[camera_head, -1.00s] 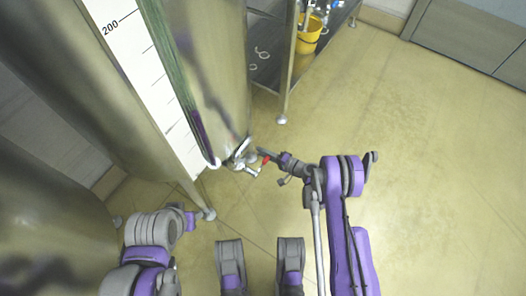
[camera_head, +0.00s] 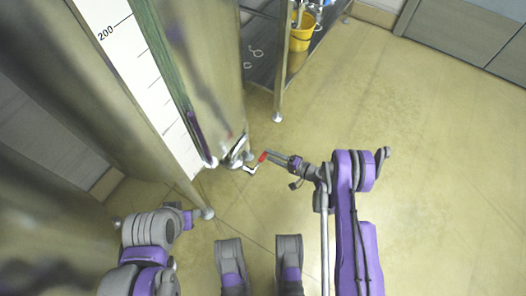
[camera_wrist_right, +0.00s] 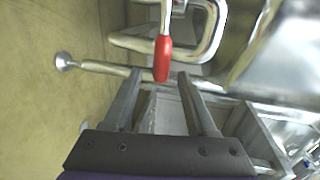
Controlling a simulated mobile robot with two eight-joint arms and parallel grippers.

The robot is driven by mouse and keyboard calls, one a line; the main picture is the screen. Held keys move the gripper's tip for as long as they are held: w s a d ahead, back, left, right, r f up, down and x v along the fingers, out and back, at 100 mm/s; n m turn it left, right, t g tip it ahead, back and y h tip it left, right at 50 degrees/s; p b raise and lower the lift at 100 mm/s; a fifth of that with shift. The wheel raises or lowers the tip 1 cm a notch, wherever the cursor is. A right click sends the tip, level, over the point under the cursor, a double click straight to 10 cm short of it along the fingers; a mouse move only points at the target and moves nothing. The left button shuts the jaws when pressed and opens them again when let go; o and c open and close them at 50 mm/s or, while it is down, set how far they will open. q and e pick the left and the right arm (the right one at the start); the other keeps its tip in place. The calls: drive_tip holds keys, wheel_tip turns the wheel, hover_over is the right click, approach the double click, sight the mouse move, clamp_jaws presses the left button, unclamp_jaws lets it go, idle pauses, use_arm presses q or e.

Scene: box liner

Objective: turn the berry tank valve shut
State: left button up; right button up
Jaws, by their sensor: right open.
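The tank (camera_head: 200,70) is a tall steel vessel with a marked level strip, at the left in the head view. Its valve (camera_head: 240,158) sits low on the tank and has a lever with a red grip (camera_head: 263,156). My right gripper (camera_head: 270,154) is open at the red grip. In the right wrist view the red grip (camera_wrist_right: 162,58) points down toward the gap between the two fingertips (camera_wrist_right: 160,78), with space on both sides. Whether a finger touches it I cannot tell.
A rack (camera_head: 280,65) with a yellow bucket (camera_head: 302,36) stands behind the valve. A second large tank (camera_head: 50,220) fills the lower left. Bent steel pipework (camera_wrist_right: 210,40) lies close beside the grip in the wrist view. The floor at right is clear.

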use_arm(q)
drive_tip(key=shift+r+p, duration=0.3)
drive_tip(key=shift+r, duration=0.05)
use_arm(e)
drive_tip(key=v, duration=0.4)
drive_tip(key=shift+s+d, duration=0.1)
drive_tip(key=shift+d, duration=0.05)
